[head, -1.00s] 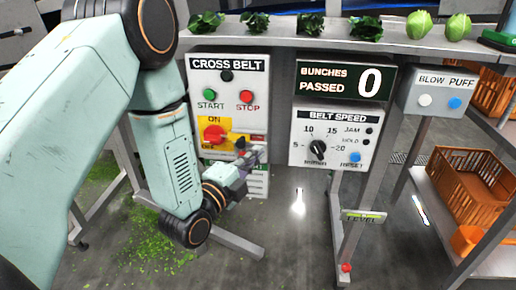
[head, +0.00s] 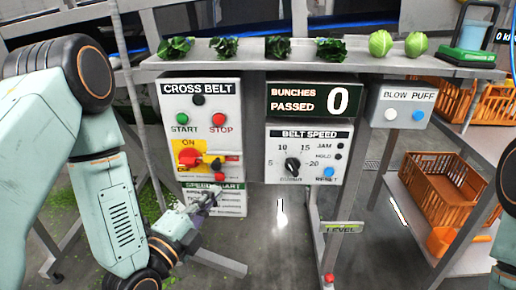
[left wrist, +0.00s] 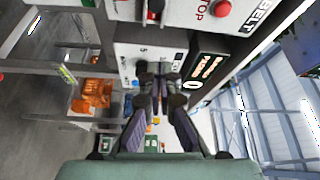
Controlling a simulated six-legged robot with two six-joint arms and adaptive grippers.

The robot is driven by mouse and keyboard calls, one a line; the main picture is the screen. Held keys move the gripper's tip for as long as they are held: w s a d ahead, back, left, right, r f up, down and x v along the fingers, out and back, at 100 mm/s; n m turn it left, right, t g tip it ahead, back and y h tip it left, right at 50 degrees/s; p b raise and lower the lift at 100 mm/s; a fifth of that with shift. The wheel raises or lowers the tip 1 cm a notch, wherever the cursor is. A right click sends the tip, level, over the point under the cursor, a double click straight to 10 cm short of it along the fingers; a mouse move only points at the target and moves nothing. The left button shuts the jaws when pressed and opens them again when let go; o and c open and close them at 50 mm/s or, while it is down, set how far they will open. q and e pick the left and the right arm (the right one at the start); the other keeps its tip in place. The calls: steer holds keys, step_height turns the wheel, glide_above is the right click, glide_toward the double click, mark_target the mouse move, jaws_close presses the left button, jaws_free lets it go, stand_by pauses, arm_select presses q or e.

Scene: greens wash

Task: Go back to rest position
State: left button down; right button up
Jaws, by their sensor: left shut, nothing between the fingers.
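My left arm comes in from the left in the head view. Its gripper (head: 208,200) is shut and empty, low in front of the cross belt panel (head: 228,110), just below the red switch (head: 190,157) on its yellow plate. From this angle I cannot tell whether the fingertips touch the panel. In the left wrist view the gripper fingers (left wrist: 160,88) are together with nothing between them. Part of my right arm shows at the right edge of the head view; its gripper is out of the picture.
The belt speed panel (head: 335,158) and bunches counter (head: 285,98) are right of the cross belt panel. A blow puff box (head: 385,105) hangs farther right. Leafy bunches (head: 277,47) and round green heads (head: 380,43) lie on the ledge. Orange crates (head: 470,190) stand on the right shelves.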

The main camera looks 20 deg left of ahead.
arm_select(q)
steer(key=s+f+n+g+y, duration=0.1)
steer(key=s+f+n+g, duration=0.3)
steer(key=f+n, duration=0.3)
steer(key=s+f+n+g, duration=0.3)
steer(key=f+n+g, duration=0.2)
steer(key=f, duration=0.4)
steer(key=s+f+n+g+y, duration=0.1)
steer(key=s+f+n+g, duration=0.2)
steer(key=s, duration=0.7)
steer(key=s+f+n+g+y, duration=0.1)
steer(key=s+f+n+g, duration=0.3)
steer(key=s, duration=0.7)
steer(key=shift+s+a+f+g+y+p, duration=0.15)
steer(key=shift+s+f+g+y+p, duration=0.15)
steer(key=shift+f+g, duration=0.75)
steer(key=shift+w+r, duration=0.2)
